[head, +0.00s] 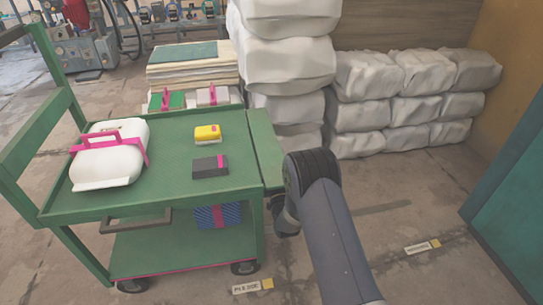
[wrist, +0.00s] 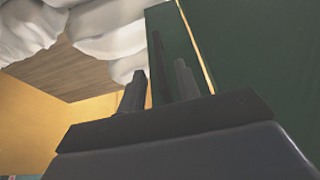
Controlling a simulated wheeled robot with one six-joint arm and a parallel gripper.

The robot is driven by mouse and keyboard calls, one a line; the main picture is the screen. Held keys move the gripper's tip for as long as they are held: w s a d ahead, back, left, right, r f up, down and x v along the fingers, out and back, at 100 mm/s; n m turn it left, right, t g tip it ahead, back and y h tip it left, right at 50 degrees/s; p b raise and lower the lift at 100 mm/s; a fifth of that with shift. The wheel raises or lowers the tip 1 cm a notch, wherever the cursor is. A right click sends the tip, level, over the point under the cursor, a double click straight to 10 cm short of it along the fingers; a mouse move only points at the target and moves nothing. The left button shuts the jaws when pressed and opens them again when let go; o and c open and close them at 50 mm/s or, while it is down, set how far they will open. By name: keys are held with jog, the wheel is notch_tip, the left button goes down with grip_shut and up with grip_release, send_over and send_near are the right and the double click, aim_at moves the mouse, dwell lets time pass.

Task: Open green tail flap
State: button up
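The green tail flap (head: 264,150) is the narrow panel at the right end of the green cart (head: 150,207). In the head view it lies about level with the cart top, along its right edge. In the wrist view it is a dark green strip (wrist: 180,45) with a thin bright gap beside a larger dark green panel. My gripper (wrist: 160,88) is close below the flap, with its two fingers apart. A thin dark bar stands between the fingers; I cannot tell whether they touch it. In the head view my arm mostly hides the gripper.
A blue box (head: 217,215) is on the lower shelf. White sacks (head: 375,105) are stacked behind. The floor to the right is mostly clear.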

jog(key=shift+b+x, duration=0.4)
jog(key=shift+x, duration=1.7)
jog(key=shift+c, duration=0.3)
grip_shut()
